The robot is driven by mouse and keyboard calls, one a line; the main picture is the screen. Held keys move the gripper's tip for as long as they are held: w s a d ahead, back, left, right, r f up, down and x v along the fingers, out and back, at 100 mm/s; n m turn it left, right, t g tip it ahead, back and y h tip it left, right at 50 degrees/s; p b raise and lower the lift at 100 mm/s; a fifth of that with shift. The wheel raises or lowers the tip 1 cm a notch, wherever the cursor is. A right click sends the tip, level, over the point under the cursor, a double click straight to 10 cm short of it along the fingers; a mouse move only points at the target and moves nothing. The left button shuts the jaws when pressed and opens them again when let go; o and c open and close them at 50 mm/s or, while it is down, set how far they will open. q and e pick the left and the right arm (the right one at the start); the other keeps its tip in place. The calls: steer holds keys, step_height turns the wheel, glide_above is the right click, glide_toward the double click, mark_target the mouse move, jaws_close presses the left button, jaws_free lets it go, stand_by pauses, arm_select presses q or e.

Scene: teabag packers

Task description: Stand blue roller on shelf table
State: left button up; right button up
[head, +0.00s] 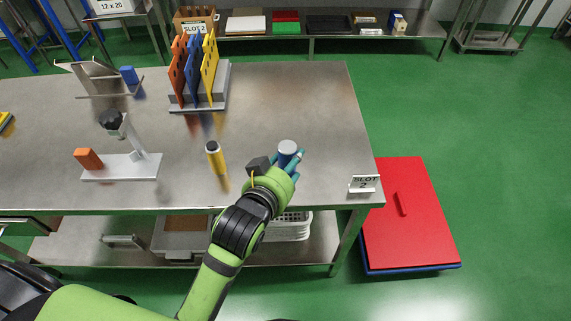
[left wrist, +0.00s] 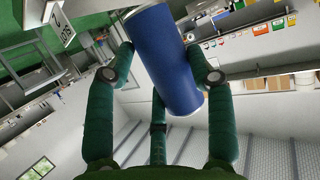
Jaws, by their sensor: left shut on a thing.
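The blue roller (head: 287,154), with a pale top end, is upright or nearly so over the right part of the steel table (head: 318,105). My left gripper (head: 283,166) is shut on it from the near side. The left wrist view shows the blue roller (left wrist: 165,58) between the green fingers of my left gripper (left wrist: 167,70), with a third finger behind it. I cannot tell whether its lower end touches the table. My right gripper is not in view.
A white stand (head: 125,166) with an orange block is further left. A rack (head: 222,85) of orange, blue and yellow plates is behind. The back right tabletop is clear.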

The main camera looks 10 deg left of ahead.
arm_select(q)
steer(key=w+a+f, duration=0.4)
steer(key=w, duration=0.1)
steer(key=w+a+f, duration=0.2)
steer(key=w, duration=0.1)
steer(key=shift+a+p, duration=0.3)
steer(key=shift+p, duration=0.05)
step_height(320, 180, down, 4)
steer(key=shift+s+r, duration=0.1)
steer(key=shift+r, duration=0.15)
steer(key=shift+f, duration=0.2)
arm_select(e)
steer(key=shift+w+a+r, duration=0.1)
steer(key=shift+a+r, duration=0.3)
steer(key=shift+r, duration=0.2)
arm_select(q)
steer(key=shift+f, duration=0.2)
steer(key=o, duration=1.3)
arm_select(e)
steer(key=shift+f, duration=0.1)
